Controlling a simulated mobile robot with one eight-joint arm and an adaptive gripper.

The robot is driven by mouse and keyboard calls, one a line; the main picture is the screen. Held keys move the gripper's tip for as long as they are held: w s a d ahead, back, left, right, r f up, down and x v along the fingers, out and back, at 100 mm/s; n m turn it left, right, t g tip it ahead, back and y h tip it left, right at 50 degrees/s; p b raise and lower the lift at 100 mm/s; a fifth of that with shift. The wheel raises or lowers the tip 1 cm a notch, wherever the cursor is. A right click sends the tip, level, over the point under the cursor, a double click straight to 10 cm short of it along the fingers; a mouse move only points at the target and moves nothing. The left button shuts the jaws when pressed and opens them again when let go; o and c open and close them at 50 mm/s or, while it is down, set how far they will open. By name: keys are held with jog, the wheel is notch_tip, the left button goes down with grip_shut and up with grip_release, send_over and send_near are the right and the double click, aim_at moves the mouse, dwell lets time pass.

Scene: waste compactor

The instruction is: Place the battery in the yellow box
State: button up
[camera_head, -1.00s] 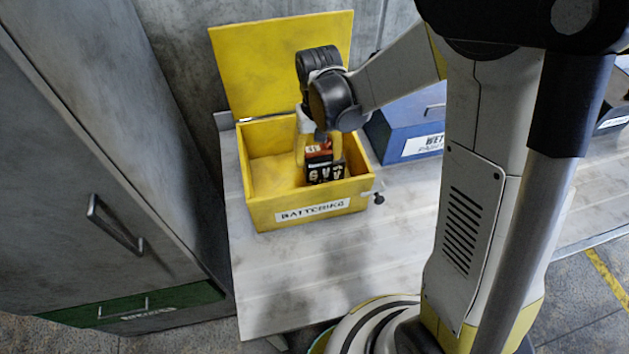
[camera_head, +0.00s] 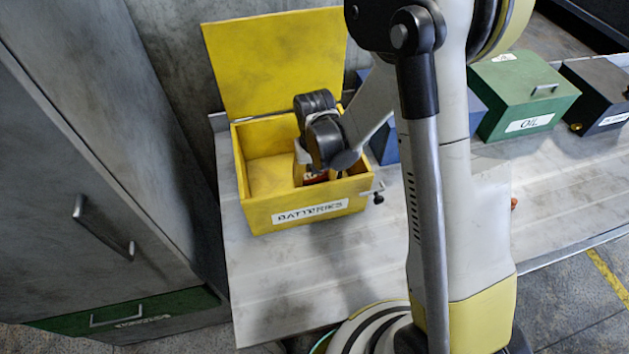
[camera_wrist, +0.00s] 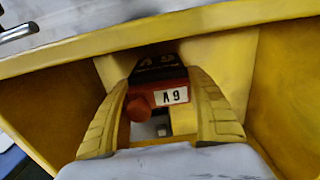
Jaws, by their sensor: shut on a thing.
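The yellow box (camera_head: 262,216) stands on the bench with its lid (camera_head: 272,62) raised at the back and a "BATTERIES" label on its front. My gripper (camera_head: 313,172) reaches down inside the box, in its right part. In the wrist view my gripper (camera_wrist: 165,110) has its two yellow fingers on either side of the battery (camera_wrist: 170,93), shut on it. In the head view only a small bit of the battery (camera_head: 316,177) shows; the rest is hidden. I cannot tell whether it touches the box floor.
A grey cabinet (camera_head: 80,130) stands at the left. A blue box (camera_head: 385,145), partly hidden by my arm, is right of the yellow box. A green "OIL" box (camera_head: 520,95) and a dark box (camera_head: 597,95) stand farther right. The bench (camera_head: 290,285) in front is clear.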

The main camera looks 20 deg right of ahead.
jog(key=shift+f, duration=0.1)
jog(key=o, duration=1)
jog(key=shift+f, duration=0.15)
jog(key=o, duration=0.4)
jog(key=shift+r, duration=0.2)
